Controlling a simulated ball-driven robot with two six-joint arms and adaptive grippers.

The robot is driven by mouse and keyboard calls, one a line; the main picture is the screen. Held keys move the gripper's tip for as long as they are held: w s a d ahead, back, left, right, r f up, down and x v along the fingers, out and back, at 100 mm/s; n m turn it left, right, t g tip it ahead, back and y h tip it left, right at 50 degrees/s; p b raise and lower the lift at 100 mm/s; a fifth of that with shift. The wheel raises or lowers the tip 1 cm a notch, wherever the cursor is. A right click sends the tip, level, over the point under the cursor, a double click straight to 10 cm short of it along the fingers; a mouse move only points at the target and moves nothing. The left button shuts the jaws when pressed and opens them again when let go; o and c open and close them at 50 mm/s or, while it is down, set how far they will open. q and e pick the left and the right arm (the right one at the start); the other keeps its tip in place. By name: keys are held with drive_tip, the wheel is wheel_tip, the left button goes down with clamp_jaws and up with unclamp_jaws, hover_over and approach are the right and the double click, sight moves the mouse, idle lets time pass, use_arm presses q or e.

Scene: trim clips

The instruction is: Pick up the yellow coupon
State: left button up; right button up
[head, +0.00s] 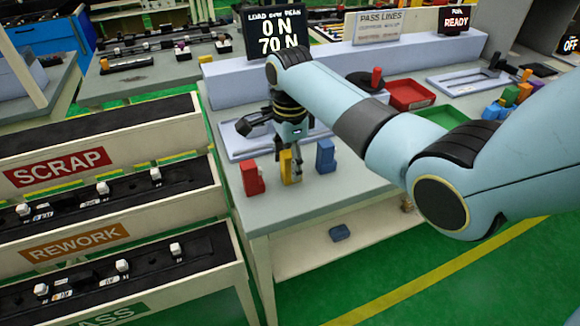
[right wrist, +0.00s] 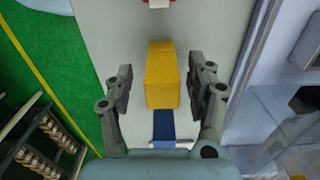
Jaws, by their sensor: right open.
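The yellow coupon (head: 286,166) stands upright on the grey bench, between a red coupon (head: 251,179) on its left and a blue coupon (head: 326,155) on its right. My right gripper (head: 291,165) points down at the yellow coupon and partly hides it in the head view. In the right wrist view the yellow coupon (right wrist: 160,78) lies between the two open fingers of my right gripper (right wrist: 163,85), with a gap on each side. The blue coupon (right wrist: 163,126) also shows there, below the yellow one. My left gripper is not in view.
A fixture plate (head: 238,142) lies behind the coupons. A red tray (head: 411,95) and a green tray (head: 445,116) sit farther right. Sloped racks marked SCRAP, REWORK and PASS stand at the left. A display (head: 275,32) reads 0 N and 70 N.

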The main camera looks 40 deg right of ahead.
sight(289, 171)
wheel_tip(289, 171, down, 3)
drive_tip(key=shift+w+f, duration=0.15)
drive_tip(key=shift+c, duration=0.4)
clamp_jaws()
